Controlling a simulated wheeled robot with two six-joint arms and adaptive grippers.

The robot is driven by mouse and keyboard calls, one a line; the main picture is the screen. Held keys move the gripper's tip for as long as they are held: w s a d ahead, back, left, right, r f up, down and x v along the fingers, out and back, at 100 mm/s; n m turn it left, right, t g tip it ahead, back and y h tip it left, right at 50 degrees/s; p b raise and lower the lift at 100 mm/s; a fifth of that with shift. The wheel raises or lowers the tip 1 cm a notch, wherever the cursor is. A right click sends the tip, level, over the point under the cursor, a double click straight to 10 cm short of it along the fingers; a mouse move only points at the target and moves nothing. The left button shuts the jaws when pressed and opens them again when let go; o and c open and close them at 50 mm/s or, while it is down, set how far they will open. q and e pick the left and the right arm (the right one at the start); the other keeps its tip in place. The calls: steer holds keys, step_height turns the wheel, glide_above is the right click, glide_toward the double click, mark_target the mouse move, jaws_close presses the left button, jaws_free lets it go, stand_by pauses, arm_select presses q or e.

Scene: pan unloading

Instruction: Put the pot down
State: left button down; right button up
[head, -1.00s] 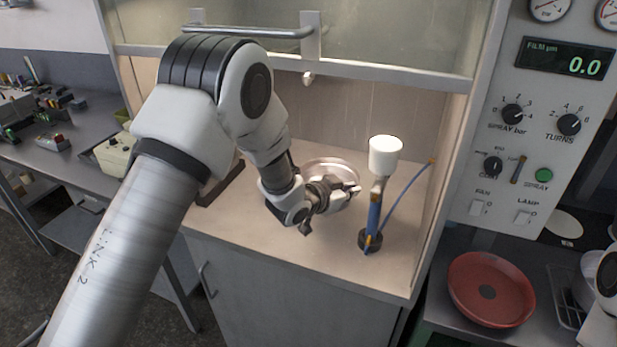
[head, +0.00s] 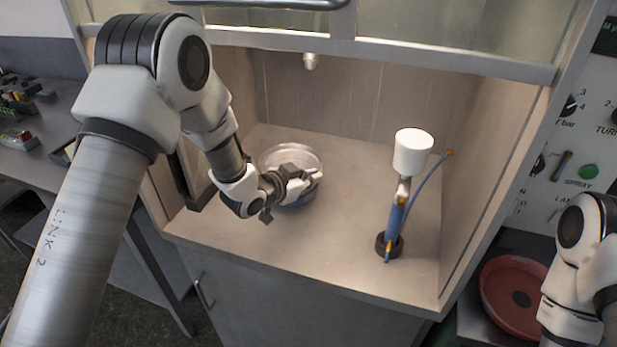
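The pot (head: 290,154) is a round, shiny vessel with a pale rim, inside the open-fronted booth left of its middle. A bit of blue shows low on its near side. My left gripper (head: 306,183) is at the pot's near right side and appears shut on its edge; the fingertips are small and partly merge with the pot. The wrist hides part of its near side. I cannot tell whether the pot's base touches the booth floor (head: 325,235). My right arm shows at the right edge, but its gripper is out of view.
A spray gun with a white cup (head: 413,152) and blue hose stands upright in a dark round base (head: 389,245), right of the pot. A nozzle (head: 311,61) hangs at the back. Booth floor is clear between pot and gun. A red dish (head: 512,298) lies outside, right.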

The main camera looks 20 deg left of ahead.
arm_select(q)
steer(key=shift+w+f, duration=0.15)
steer(key=shift+w, duration=0.2)
steer(key=c, duration=1.4)
jaws_free()
steer(key=shift+w+a+f, duration=0.1)
steer(key=shift+a+f, duration=0.05)
steer(key=shift+a, duration=0.1)
steer(key=shift+o, duration=0.4)
steer(key=shift+a, duration=0.2)
steer(key=shift+s+r, duration=0.2)
steer(key=shift+s, duration=0.1)
steer(key=shift+s+d+r, duration=0.1)
steer(key=shift+d, duration=0.1)
steer(key=shift+s+a, duration=0.1)
steer(key=shift+s, duration=0.05)
steer(key=b+v, duration=0.2)
steer(key=v, duration=0.9)
steer(key=shift+s, duration=0.15)
arm_select(e)
steer(key=shift+w+a+f, duration=0.1)
steer(key=shift+f, duration=0.4)
steer(key=shift+w+a+f, duration=0.1)
steer(key=shift+f, duration=0.4)
arm_select(q)
steer(key=shift+a, duration=0.1)
